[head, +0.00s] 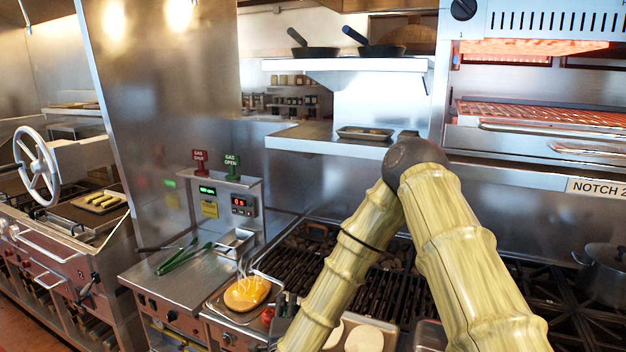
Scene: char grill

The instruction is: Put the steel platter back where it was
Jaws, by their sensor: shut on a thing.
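A shallow metal tray (366,132) lies on the steel shelf behind the grill, with something small on it. Another flat metal tray (214,302) at the lower left of the grill carries a steaming orange piece of food (247,293). I cannot tell which of these, if either, is the steel platter. My arm's forearm runs down and left over the grill and leaves the picture at the bottom. My gripper is beyond the lower edge, so neither it nor anything in it shows.
The char grill (310,260) lies under my arm. Green tongs (180,258) lie on the steel counter (165,276) at left. Pale round pieces (364,339) are at the bottom centre. A pot (603,275) stands on the right burners. The lower shelf (300,137) has bare room left of its tray.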

